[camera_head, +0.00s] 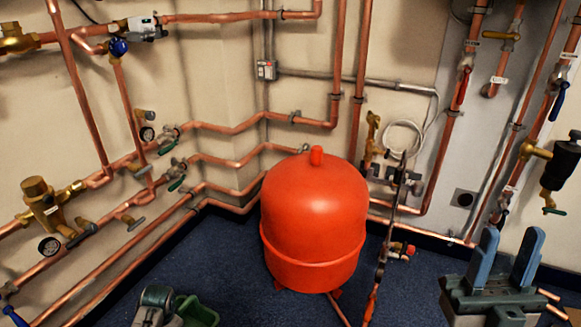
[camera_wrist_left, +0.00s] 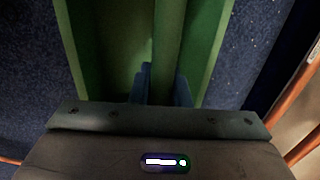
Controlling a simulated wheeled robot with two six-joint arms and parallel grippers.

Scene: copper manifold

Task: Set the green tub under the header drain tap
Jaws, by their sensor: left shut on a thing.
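The green tub (camera_head: 196,312) shows only partly at the bottom edge of the head view, low over the blue floor. My left gripper (camera_head: 160,304) is beside it there. In the left wrist view the blue fingers (camera_wrist_left: 160,86) are shut on a green wall or rib of the tub (camera_wrist_left: 116,50), which fills the upper middle. My right gripper (camera_head: 507,262) is open and empty at the lower right, its blue fingers upright and apart.
A red tank (camera_head: 315,222) stands on the blue floor (camera_head: 235,250) in the middle. A thin vertical pipe with valves (camera_head: 385,245) stands to its right. Copper pipes (camera_head: 115,262) run low along the left wall. Floor between them and the tank is clear.

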